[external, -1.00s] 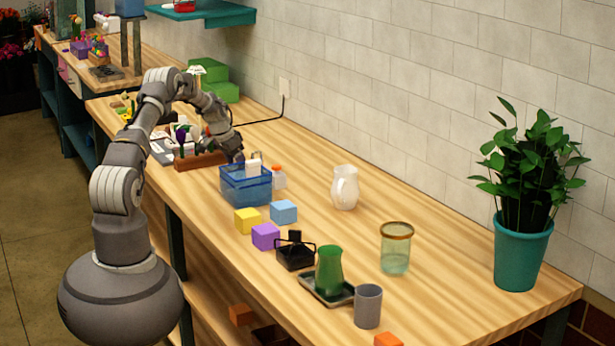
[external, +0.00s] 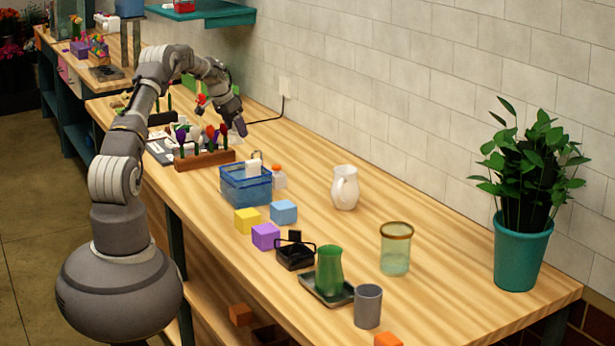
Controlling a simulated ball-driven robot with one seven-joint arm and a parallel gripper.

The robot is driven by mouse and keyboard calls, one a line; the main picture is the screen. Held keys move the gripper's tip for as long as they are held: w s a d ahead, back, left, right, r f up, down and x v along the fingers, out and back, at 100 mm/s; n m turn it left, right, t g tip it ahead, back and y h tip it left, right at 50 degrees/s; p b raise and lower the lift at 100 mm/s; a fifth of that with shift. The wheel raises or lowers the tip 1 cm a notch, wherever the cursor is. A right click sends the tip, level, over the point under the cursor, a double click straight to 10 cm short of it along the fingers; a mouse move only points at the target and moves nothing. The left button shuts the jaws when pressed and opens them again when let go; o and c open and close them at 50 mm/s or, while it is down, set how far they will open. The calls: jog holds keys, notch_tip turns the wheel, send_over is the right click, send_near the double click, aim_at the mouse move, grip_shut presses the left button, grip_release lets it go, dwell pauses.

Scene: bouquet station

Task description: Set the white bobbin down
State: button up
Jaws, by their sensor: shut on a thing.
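My gripper (external: 239,128) is raised over the far part of the bench, behind the brown flower rack (external: 205,160) and above and left of the blue basket (external: 245,186). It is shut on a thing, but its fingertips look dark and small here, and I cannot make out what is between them. I see no white bobbin clearly in the jaws. A small white piece (external: 253,169) shows at the basket's rim; I cannot tell whether it is a bobbin.
A small bottle with an orange cap (external: 278,178) stands beside the basket. Yellow (external: 247,220), blue (external: 284,212) and purple (external: 266,236) blocks lie in front. A white jug (external: 345,187) stands right.

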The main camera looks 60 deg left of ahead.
notch_tip(320, 180, up, 3)
jog(key=shift+r, duration=0.2)
jog(key=w+d+m+h, duration=0.2)
jog(key=d+m, duration=0.2)
jog(key=d, duration=0.9)
jog(key=w+d+m+h, duration=0.15)
jog(key=d+m, duration=0.25)
jog(key=d, duration=0.8)
jog(key=s+d+m+g+h, duration=0.1)
jog(key=s+d+m+g, duration=0.2)
jog(key=d, duration=0.8)
jog(key=s+d+m, duration=0.2)
jog(key=d+m, duration=0.3)
jog(key=d, duration=0.5)
jog(key=f+b, duration=0.4)
jog(key=f, duration=1.1)
jog(key=shift+s+f, duration=0.15)
jog(key=shift+s, duration=0.05)
jog(key=shift+f+h, duration=0.15)
jog(key=shift+h, duration=0.1)
jog(key=o, duration=1)
jog(key=shift+o, duration=0.2)
